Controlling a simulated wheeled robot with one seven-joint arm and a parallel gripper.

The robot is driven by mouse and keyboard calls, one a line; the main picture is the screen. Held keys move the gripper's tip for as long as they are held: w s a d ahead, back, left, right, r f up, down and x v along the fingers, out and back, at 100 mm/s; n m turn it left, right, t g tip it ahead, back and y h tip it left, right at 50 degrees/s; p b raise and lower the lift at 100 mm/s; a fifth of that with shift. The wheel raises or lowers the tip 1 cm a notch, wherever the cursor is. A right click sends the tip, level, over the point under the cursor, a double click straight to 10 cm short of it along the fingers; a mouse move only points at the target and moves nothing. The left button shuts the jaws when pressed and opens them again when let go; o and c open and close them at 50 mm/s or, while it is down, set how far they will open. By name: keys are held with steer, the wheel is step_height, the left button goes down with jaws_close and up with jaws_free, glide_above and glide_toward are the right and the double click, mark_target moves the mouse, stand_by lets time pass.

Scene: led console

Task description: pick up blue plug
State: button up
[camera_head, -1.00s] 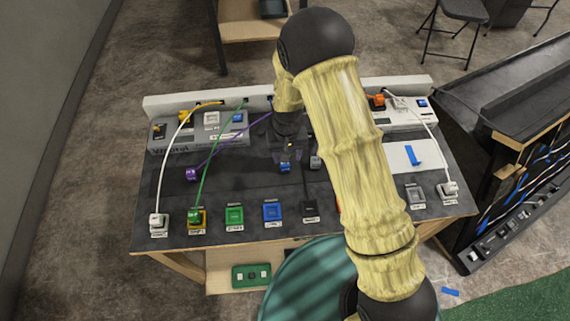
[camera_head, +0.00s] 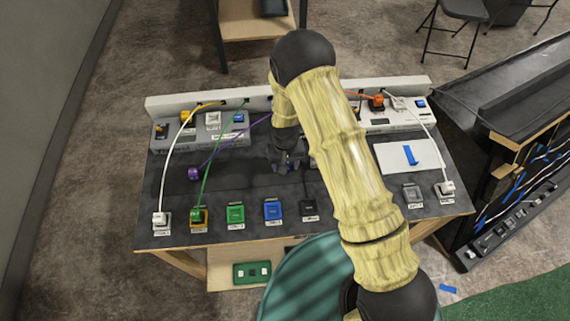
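My gripper (camera_head: 286,166) is low over the dark console top (camera_head: 265,182), pointing down near the middle of the console. A small bluish patch shows at its fingertips; the blue plug there is mostly hidden by the fingers. I cannot tell whether the fingers are closed on it or around it. A blue square socket (camera_head: 272,210) with a label sits in the front row, nearer me than my gripper.
A purple plug (camera_head: 194,173) lies left on its cord. White (camera_head: 159,218) and green (camera_head: 197,215) plugs sit in the front row beside a green socket (camera_head: 235,213). A power strip (camera_head: 384,118) stands right, partly behind my arm. A white panel (camera_head: 390,164) lies nearby.

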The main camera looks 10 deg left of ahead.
stand_by(0.4)
steer(key=c, duration=1.1)
step_height(320, 180, up, 10)
steer(key=shift+r+b, duration=0.1)
steer(key=shift+b, duration=1)
